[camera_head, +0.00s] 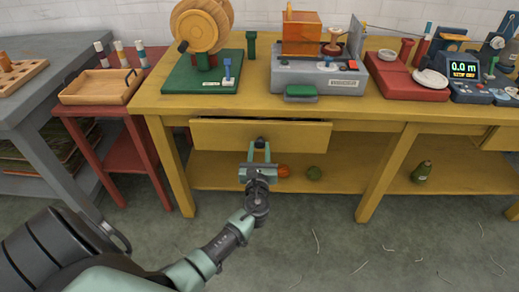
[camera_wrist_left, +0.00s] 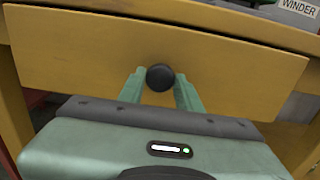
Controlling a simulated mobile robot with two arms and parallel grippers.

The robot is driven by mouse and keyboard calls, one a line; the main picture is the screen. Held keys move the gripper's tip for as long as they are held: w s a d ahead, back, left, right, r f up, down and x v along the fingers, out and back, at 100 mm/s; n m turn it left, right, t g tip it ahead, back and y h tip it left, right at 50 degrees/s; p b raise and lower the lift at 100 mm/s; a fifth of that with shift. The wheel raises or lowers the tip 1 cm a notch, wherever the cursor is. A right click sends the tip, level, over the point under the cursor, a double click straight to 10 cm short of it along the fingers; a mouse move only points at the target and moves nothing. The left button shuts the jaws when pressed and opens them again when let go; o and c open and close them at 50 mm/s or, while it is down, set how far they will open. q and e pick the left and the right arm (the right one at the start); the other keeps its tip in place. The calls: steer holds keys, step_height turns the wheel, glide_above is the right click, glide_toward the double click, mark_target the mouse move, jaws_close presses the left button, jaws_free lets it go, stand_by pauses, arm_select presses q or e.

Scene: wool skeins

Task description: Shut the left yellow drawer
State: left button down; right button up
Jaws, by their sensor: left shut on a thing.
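The left yellow drawer (camera_head: 222,133) sits under the yellow table's top, and its front seems to stand a little out from the table; how far is hard to tell. In the left wrist view the drawer front (camera_wrist_left: 80,50) fills the upper part, with a round black knob (camera_wrist_left: 160,77) near its middle. My left gripper (camera_head: 259,145) is at the knob (camera_head: 260,142), with its green fingers on either side of it. In the left wrist view the gripper (camera_wrist_left: 160,88) is shut on the knob. My right gripper is not in view.
The yellow table (camera_head: 150,97) carries a wooden wheel winder (camera_head: 203,26), a grey machine (camera_head: 318,80) and a red device (camera_head: 405,78). A red stand with a wooden tray (camera_head: 101,87) is at left. The floor in front is mostly clear.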

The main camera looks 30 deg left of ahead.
arm_select(q)
steer(key=shift+w+a, duration=0.1)
steer(key=shift+w, duration=0.05)
steer(key=b+x, duration=0.1)
steer(key=x, duration=0.2)
steer(key=shift+w+a, duration=0.2)
steer(key=shift+w, duration=0.15)
steer(key=shift+r, duration=0.15)
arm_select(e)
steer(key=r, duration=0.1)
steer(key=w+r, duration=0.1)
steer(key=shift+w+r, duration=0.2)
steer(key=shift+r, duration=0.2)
